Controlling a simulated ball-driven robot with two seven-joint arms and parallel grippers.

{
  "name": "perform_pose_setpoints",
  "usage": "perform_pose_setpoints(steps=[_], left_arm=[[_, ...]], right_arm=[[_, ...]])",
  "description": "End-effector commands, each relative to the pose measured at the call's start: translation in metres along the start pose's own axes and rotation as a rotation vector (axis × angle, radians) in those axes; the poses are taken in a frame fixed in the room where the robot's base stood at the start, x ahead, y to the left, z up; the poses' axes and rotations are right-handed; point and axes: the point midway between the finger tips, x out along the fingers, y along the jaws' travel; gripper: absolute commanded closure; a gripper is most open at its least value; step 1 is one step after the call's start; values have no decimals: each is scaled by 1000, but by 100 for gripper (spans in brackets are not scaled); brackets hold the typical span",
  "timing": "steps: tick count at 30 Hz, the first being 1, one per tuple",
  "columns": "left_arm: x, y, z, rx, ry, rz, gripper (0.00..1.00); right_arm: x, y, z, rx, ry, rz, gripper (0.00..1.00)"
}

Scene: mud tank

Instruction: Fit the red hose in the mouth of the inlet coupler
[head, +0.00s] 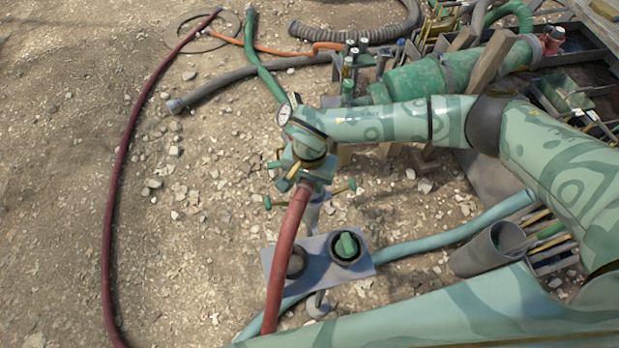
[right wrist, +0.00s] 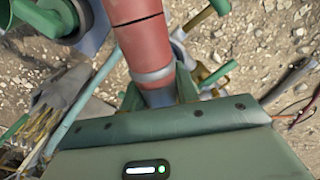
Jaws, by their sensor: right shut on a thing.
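The red hose (head: 287,240) rises from the bottom edge of the head view to my right gripper (head: 309,178). In the right wrist view the red hose (right wrist: 140,30) comes down from the top and ends in a grey collar (right wrist: 155,77) with a narrower grey part below it. My right gripper (right wrist: 160,95) is shut on this hose end. Several green lever handles (head: 350,185) stick out around and below the gripper, on a stand that it mostly hides. I cannot tell which part is the inlet coupler's mouth, or whether the hose touches it. My left gripper is out of view.
A grey plate (head: 325,243) below holds a green-capped port (head: 346,246) and a dark round port (head: 297,262). A pale teal hose (head: 440,238) passes behind it. A dark red hose (head: 122,165) lies at left. Machinery (head: 430,85) crowds the right; gravel at left is mostly open.

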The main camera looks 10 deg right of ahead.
Motion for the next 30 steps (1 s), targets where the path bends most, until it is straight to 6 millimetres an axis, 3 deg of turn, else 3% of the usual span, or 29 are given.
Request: perform_pose_setpoints(steps=[30], left_arm=[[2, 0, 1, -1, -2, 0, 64]], right_arm=[[6, -1, 0, 0, 0, -2, 100]])
